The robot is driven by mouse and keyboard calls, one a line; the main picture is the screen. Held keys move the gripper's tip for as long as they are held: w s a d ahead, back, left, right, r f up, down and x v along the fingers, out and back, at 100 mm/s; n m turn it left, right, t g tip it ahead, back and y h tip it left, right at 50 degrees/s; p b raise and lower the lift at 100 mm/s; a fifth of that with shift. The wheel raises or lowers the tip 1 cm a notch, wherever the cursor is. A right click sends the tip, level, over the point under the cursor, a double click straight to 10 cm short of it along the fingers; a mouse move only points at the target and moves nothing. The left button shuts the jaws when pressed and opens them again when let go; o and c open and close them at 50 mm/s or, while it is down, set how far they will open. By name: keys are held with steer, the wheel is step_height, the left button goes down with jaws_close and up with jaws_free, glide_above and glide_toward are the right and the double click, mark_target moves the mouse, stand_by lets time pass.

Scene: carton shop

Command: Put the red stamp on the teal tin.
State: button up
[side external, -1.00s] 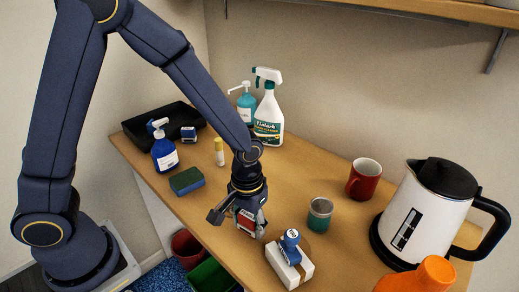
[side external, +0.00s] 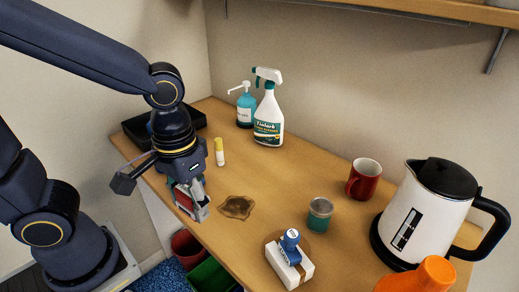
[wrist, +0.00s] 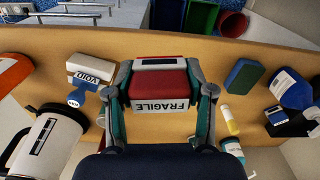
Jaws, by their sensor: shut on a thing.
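My gripper (side external: 191,208) is shut on the red stamp (side external: 182,198), near the table's front edge at the left in the side view. In the wrist view the stamp (wrist: 160,84) sits between my fingers (wrist: 160,112), its white label reading FRAGILE. It appears to be held above the table, but the gap is hard to judge. The teal tin (side external: 320,215), with a grey top, stands upright on the table, apart from my gripper and to its right. I cannot make out the tin in the wrist view.
A white and blue VOID stamp (side external: 290,262) stands in front of the tin. A red mug (side external: 364,180) and white kettle (side external: 412,220) stand behind and right. A brown patch (side external: 237,207) lies between gripper and tin.

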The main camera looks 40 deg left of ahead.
steer(key=w+d+r+m, duration=0.1)
steer(key=w+d+r, duration=0.2)
steer(key=w, duration=0.3)
steer(key=w+d+r, duration=0.3)
steer(key=w+d, duration=0.1)
steer(key=w, duration=0.2)
glide_above(322, 205)
steer(key=f, duration=1)
steer(key=shift+s+a, duration=0.15)
steer(key=shift+s, duration=0.15)
steer(key=shift+w+f, duration=0.35)
steer(key=shift+f, duration=1.65)
steer(key=o, duration=1.2)
steer(key=shift+f, duration=0.15)
steer(key=shift+c, duration=0.2)
